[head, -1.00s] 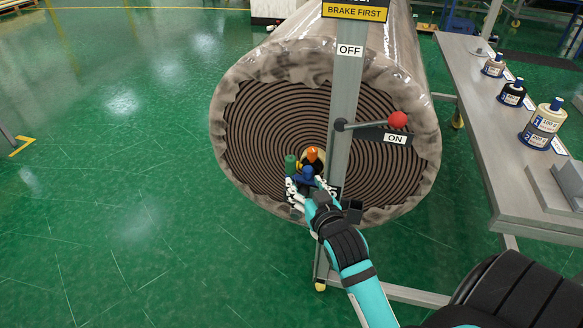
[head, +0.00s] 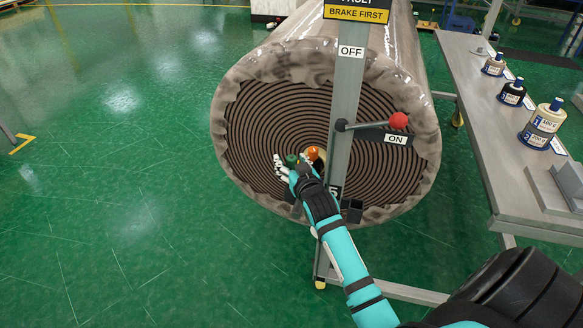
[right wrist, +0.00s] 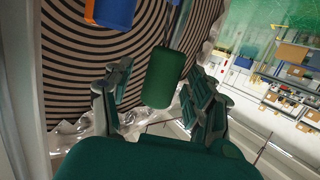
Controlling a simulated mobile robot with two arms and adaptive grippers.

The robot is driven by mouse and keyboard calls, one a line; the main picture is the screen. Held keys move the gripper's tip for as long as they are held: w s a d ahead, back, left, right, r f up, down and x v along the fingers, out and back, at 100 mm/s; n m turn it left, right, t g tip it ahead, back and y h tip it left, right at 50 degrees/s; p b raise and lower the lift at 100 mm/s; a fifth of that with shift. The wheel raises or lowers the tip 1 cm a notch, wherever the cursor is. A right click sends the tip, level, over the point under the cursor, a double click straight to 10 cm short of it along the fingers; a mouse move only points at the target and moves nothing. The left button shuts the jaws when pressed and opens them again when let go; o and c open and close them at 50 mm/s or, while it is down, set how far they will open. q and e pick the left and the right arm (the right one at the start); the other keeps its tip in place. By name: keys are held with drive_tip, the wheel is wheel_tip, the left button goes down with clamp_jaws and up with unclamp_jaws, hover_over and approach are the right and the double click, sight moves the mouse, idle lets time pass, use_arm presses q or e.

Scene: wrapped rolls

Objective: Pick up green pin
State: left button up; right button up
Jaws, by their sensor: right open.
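The green pin (right wrist: 164,78) stands between the two spread fingers of my right gripper (right wrist: 160,108) in the right wrist view, apart from both. In the head view the green pin (head: 291,160) shows only in part, at the front of the wrapped roll, with my right gripper (head: 284,168) around it and hiding its lower side. My right gripper is open. An orange pin (head: 313,152) is just right of the green one. My left gripper is not in view.
The wrapped roll (head: 255,75) lies behind the pins. A grey post (head: 346,100) with a red-knobbed lever (head: 398,120) stands close right of my right gripper. A metal table (head: 470,120) with several labelled spools is at the right. The floor at left is clear.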

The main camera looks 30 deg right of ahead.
clamp_jaws()
idle(0.3)
